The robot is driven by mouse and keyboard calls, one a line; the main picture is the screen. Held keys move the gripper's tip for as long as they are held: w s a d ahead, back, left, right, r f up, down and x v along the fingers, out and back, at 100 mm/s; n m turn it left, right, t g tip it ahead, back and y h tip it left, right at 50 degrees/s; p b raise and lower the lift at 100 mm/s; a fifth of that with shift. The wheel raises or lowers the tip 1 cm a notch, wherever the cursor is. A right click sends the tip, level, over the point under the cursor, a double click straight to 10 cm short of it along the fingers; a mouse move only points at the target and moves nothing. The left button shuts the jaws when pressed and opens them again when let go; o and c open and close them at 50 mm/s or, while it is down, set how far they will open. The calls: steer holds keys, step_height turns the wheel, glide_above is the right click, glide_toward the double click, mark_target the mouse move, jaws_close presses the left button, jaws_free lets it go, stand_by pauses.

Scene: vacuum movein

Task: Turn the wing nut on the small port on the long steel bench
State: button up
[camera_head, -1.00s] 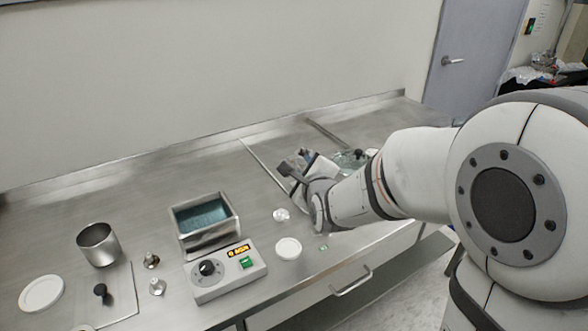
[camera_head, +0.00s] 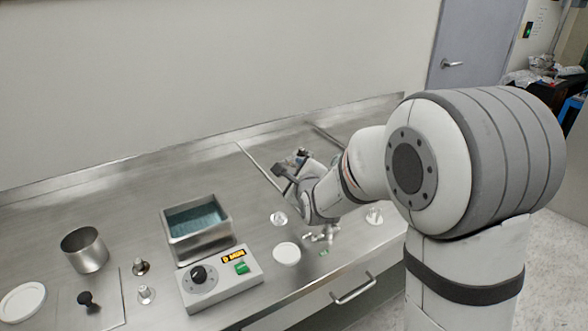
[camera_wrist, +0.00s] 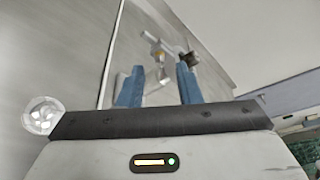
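My gripper (camera_head: 288,170) is over the right part of the long steel bench (camera_head: 110,185), and my arm hides much of what is around it. In the wrist view its two blue fingers (camera_wrist: 159,84) stand apart with a gap between them. No contact with the fingers is clear. Small metal parts (camera_head: 318,236) also lie below my wrist in the head view.
A water bath (camera_head: 230,240) with a control box stands mid-bench. A steel cup (camera_head: 85,250), white lids (camera_head: 287,253) and small metal fittings (camera_head: 146,294) are around it. Another fitting (camera_head: 374,215) stands near the front edge beside my arm. The back wall is close behind.

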steer(key=shift+w+a+f, duration=0.15)
steer(key=shift+w, duration=0.3)
jaws_close()
